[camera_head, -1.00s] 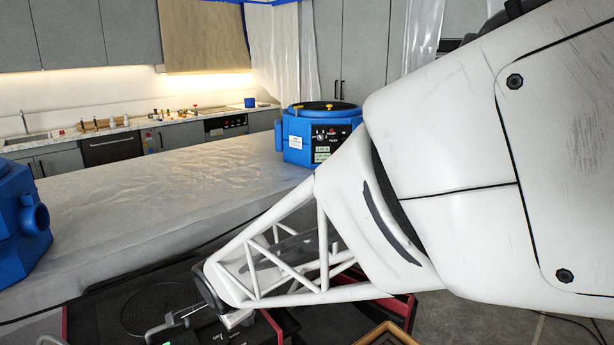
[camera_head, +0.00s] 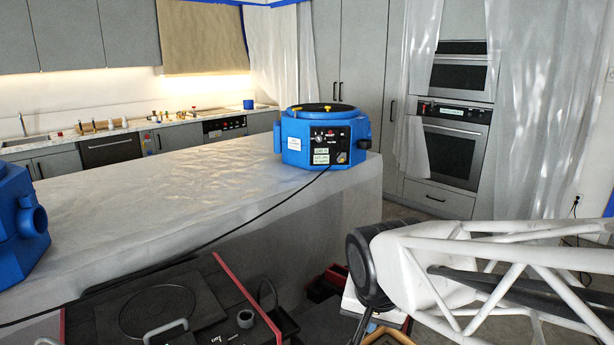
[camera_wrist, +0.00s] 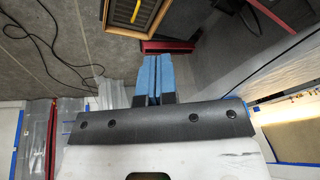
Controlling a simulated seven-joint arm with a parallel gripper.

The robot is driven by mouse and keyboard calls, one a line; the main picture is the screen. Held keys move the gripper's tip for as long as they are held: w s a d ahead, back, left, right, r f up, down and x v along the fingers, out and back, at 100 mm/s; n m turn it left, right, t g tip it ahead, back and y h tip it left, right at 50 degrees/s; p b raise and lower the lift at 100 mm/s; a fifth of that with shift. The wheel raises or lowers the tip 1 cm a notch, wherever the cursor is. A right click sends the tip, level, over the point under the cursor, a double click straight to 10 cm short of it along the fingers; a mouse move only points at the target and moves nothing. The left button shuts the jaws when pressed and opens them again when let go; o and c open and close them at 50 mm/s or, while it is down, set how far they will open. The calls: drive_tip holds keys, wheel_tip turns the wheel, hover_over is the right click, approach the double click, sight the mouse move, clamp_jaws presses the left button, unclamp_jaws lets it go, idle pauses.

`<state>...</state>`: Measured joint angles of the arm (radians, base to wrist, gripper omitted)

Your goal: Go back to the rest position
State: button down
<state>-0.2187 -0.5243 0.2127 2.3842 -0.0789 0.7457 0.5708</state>
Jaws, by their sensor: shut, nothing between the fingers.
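My gripper shows in the wrist view (camera_wrist: 153,78) as two blue finger pads pressed side by side, shut with nothing between them. It points over the floor, below a wooden-framed tray and a red-edged box. In the head view my white lattice arm fills the lower right, with its dark round joint above the floor to the right of the covered island; the fingers are hidden there. The arm touches none of the blue machines.
A blue drying machine (camera_head: 322,137) stands on the plastic-covered island (camera_head: 180,185), a black cable running from it. Another blue machine (camera_head: 18,215) is at the left. A wooden-framed tray (camera_wrist: 137,12) and a black cable (camera_wrist: 45,50) lie on the floor. Ovens (camera_head: 455,140) stand behind.

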drive_tip(key=s+d+r+n+g, duration=0.1)
drive_tip(key=s+d+n, duration=0.2)
drive_tip(key=s+d, duration=0.5)
drive_tip(key=shift+s, duration=0.9)
